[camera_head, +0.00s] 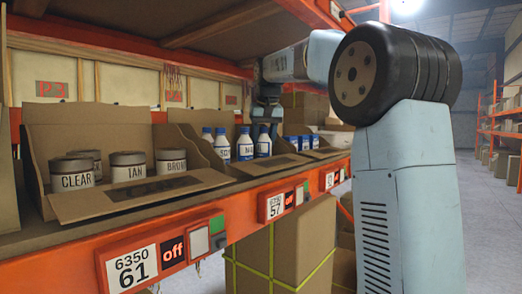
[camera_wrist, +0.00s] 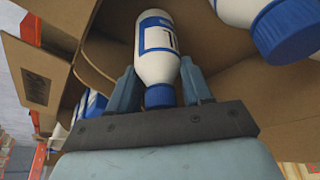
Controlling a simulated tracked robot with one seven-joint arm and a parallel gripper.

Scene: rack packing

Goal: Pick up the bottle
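In the wrist view, a white bottle (camera_wrist: 156,50) with a blue-banded label and a blue cap lies between the two fingers of my gripper (camera_wrist: 159,70), its cap towards the palm. A finger stands close along each side; whether both touch it I cannot tell. In the head view, several white bottles (camera_head: 245,146) with blue caps and labels stand upright in a cardboard bin on the shelf.
Another bottle (camera_wrist: 285,32) is close at upper right in the wrist view. Cardboard bin walls (camera_wrist: 60,78) rise close around. The orange shelf edge (camera_head: 245,222) runs along the front.

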